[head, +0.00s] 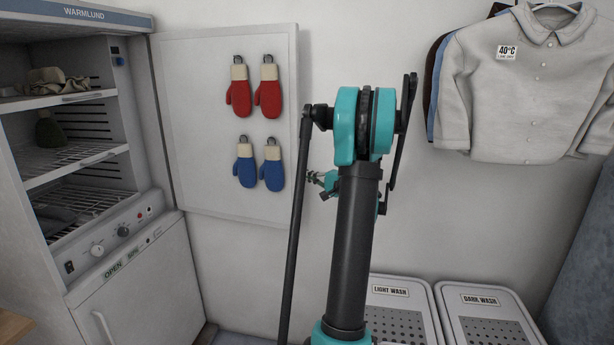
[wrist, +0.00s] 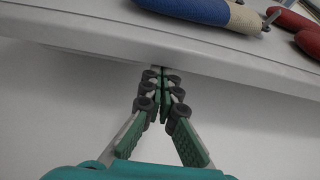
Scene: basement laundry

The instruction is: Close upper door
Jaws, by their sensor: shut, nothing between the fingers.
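The upper door (head: 205,110) of the white drying cabinet (head: 140,50) stands wide open, with its inner face showing to the right of the cabinet. Red mittens (head: 254,92) and blue mittens (head: 258,169) hang on that face. My gripper (head: 312,177) is just right of the door's free edge, partly hidden behind my arm. In the wrist view my gripper (wrist: 164,74) is shut and empty, with its fingertips at the edge of the door (wrist: 110,38). I cannot tell whether they touch it.
The open upper compartment has wire shelves (head: 75,98) holding cloth items. A closed lower door (head: 150,290) is below the control panel. Light wash (head: 392,310) and dark wash (head: 490,315) bins stand at the lower right. A light shirt (head: 530,90) hangs at the upper right.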

